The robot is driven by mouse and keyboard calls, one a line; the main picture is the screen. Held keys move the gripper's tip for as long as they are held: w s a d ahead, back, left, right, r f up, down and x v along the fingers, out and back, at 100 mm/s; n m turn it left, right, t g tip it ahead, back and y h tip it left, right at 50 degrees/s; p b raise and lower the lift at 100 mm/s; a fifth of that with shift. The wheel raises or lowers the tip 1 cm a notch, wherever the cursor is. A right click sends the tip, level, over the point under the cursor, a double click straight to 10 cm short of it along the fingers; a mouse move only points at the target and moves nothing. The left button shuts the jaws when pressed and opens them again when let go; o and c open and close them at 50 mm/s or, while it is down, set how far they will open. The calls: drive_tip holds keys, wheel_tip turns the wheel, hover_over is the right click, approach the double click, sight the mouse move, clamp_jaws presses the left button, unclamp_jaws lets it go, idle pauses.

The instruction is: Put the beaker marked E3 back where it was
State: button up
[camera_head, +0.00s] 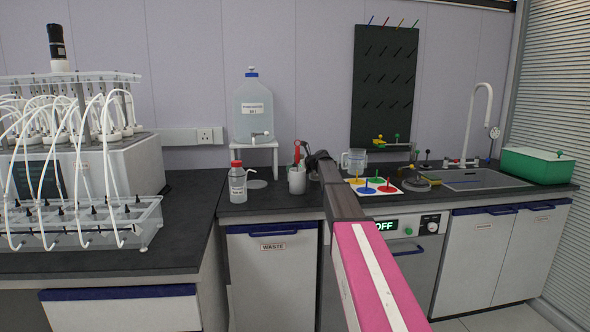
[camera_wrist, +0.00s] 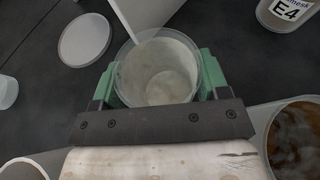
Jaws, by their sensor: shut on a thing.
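In the wrist view my gripper (camera_wrist: 156,82) has its green fingers closed on both sides of a clear, round beaker (camera_wrist: 158,62). I look down into it; it appears empty, with a pale bottom. Its marking does not show, so I cannot read whether it says E3.
The wrist view shows a round white disc (camera_wrist: 85,40) at left and a container of brown liquid (camera_wrist: 296,138) at right. The head view shows a carboy (camera_head: 253,108) on a white stand, a red-capped bottle (camera_head: 238,185), and a sink (camera_head: 470,180) at right.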

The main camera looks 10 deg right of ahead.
drive_tip(key=shift+f, duration=0.1)
drive_tip(key=o, duration=1)
drive_tip(key=v, duration=1.2)
